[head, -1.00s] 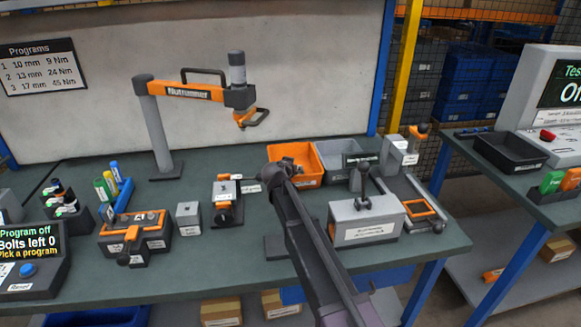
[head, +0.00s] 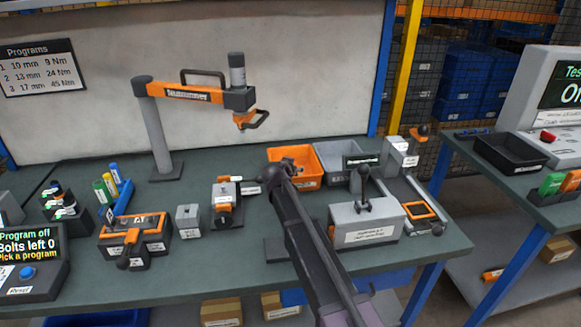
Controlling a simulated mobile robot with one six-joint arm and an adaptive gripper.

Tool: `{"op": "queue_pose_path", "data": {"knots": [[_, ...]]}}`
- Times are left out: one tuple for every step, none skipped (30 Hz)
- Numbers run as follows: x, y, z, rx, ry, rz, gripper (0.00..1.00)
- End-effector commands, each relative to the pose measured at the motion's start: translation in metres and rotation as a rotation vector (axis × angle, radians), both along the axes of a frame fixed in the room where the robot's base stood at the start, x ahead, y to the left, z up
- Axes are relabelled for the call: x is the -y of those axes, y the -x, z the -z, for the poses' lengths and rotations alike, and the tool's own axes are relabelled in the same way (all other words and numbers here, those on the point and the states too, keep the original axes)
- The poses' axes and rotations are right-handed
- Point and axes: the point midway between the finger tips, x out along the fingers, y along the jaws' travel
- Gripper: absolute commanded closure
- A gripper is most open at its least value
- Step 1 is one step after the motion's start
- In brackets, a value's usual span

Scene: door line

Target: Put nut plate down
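My arm reaches up from the bottom of the head view. Its end, with my gripper (head: 254,187), is at the middle of the bench, just right of a small grey and orange fixture (head: 226,204). The fingers are too small and dark to tell whether they are open or shut, or touch the fixture. I cannot pick out a nut plate with certainty. A small grey block (head: 188,220) stands left of that fixture. An orange and dark fixture (head: 135,236) with a handle stands further left.
An orange bin (head: 306,181) and a grey bin (head: 327,151) stand behind my arm. A grey lever press (head: 366,224) is close on its right. The nutrunner arm (head: 188,94) hangs over the bench. Bare bench top (head: 215,265) lies in front of the fixtures.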

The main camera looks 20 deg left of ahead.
Motion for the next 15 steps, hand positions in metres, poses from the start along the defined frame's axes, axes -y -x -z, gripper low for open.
{"op": "queue_pose_path", "data": {"knots": [[0.001,0.009,-0.007,0.001,0.001,-0.003,0.38],[0.001,0.014,-0.009,0.001,0.002,-0.003,0.38],[0.0,0.02,-0.013,0.002,0.002,-0.004,0.38],[0.0,0.024,-0.015,0.003,0.003,-0.005,0.38],[0.0,0.029,-0.018,0.003,0.003,-0.005,0.38],[0.0,0.035,-0.021,0.004,0.004,-0.006,0.38],[0.001,0.04,-0.024,0.004,0.004,-0.006,0.38],[0.0,0.044,-0.026,0.004,0.004,-0.006,0.38],[0.0,0.051,-0.029,0.004,0.004,-0.006,0.38],[0.0,0.056,-0.032,0.004,0.004,-0.006,0.38],[0.0,0.061,-0.034,0.004,0.004,-0.006,0.38],[0.0,0.066,-0.037,0.004,0.004,-0.006,0.38],[0.0,0.071,-0.039,0.005,0.004,-0.006,0.38],[0.0,0.075,-0.041,0.005,0.005,-0.007,0.38],[-0.001,0.08,-0.044,0.005,0.005,-0.007,0.38]]}}
